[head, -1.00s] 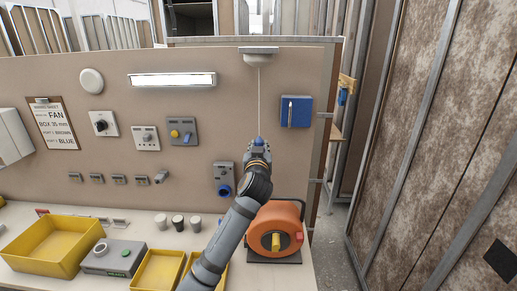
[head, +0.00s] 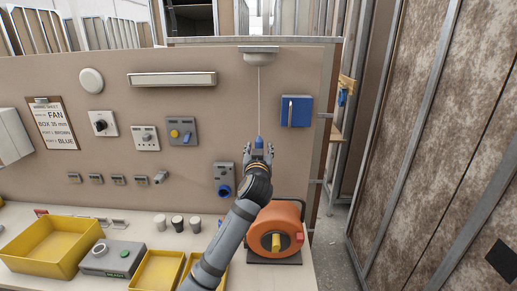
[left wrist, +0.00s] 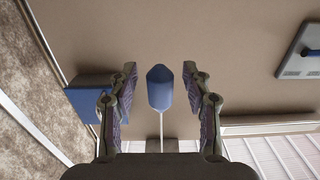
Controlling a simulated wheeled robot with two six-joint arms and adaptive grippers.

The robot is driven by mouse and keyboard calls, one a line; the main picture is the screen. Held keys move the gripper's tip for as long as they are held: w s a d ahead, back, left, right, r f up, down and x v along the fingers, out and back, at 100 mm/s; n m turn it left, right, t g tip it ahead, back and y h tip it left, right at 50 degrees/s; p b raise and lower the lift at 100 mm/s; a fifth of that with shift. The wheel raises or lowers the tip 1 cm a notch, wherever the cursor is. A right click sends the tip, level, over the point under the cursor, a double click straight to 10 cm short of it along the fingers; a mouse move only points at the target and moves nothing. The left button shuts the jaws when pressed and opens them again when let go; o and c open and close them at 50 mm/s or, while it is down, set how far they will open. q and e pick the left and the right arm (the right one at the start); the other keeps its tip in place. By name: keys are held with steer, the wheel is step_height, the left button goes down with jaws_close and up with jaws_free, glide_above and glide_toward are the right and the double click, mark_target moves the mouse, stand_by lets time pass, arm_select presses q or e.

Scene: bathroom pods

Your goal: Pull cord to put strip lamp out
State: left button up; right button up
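The strip lamp (head: 172,79) on the wall panel is dark. The pull cord (head: 259,95) hangs from a white ceiling-type switch (head: 259,56) at the panel's top edge and ends in a blue pull (head: 259,142). My left gripper (head: 258,152) is open around the blue pull in the head view. In the left wrist view the blue pull (left wrist: 160,88) hangs between the two spread fingers (left wrist: 160,100), with a gap on both sides. My right gripper is in neither view.
A blue box (head: 296,111) is on the panel right of the cord. Below are an orange cable reel (head: 286,219), yellow bins (head: 48,247) and several small cups (head: 178,223) on the bench. Switches and sockets (head: 182,130) sit left of the cord.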

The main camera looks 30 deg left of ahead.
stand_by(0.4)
arm_select(q)
steer(key=v, duration=0.8)
steer(key=shift+a, duration=0.1)
stand_by(0.4)
